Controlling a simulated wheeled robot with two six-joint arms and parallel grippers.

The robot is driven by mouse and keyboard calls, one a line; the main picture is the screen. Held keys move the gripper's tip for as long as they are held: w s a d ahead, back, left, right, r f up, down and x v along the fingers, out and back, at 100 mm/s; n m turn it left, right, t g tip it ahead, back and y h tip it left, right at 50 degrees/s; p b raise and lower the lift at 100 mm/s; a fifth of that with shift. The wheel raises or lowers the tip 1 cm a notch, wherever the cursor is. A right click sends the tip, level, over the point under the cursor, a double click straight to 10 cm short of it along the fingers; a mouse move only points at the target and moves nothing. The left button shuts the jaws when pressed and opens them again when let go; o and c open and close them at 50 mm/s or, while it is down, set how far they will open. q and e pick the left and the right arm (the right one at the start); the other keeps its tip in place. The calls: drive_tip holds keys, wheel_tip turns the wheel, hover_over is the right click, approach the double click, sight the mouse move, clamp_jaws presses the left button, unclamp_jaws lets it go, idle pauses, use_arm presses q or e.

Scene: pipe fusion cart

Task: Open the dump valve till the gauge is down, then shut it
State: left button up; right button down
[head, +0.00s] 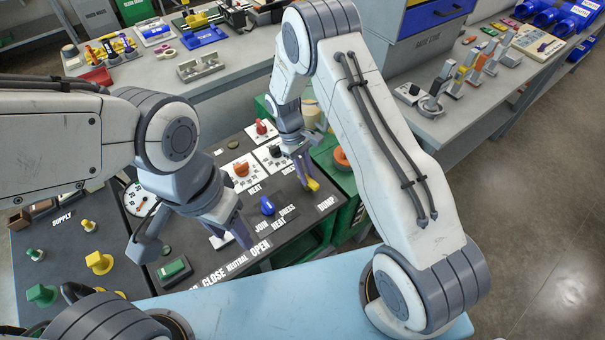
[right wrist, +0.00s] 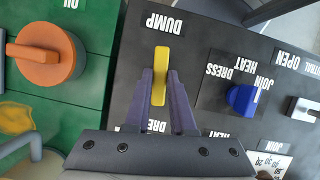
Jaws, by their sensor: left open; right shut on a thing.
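The dump valve's yellow handle (head: 313,185) is on the dark panel beside the DUMP label. In the right wrist view the yellow handle (right wrist: 161,62) stands lengthwise, pointing toward the label. My right gripper (head: 304,180) is shut on it; its two fingers (right wrist: 161,80) lie on either side of the handle. A white round gauge (head: 138,199) is at the panel's left, partly covered by my left arm; its reading is too small to tell. My left gripper (head: 195,242) is open and empty above the panel's front left, near the CLOSE, NEUTRAL, OPEN labels.
A blue knob (head: 267,206), an orange knob (head: 241,169) and a red knob (head: 261,128) are on the panel near my right gripper. A green block (head: 173,268) is at front left.

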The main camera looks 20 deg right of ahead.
drive_tip(key=shift+s+m, duration=0.25)
drive_tip(key=shift+m, duration=0.35)
drive_tip(key=c, duration=0.8)
unclamp_jaws()
drive_tip(key=shift+a, duration=0.1)
drive_tip(key=shift+o, duration=0.2)
drive_tip(key=shift+w, duration=0.1)
drive_tip(key=shift+w+r, duration=0.15)
drive_tip(key=shift+r, duration=0.05)
drive_tip(key=b+v, duration=0.2)
drive_tip(key=v, duration=0.8)
drive_tip(key=shift+w, duration=0.1)
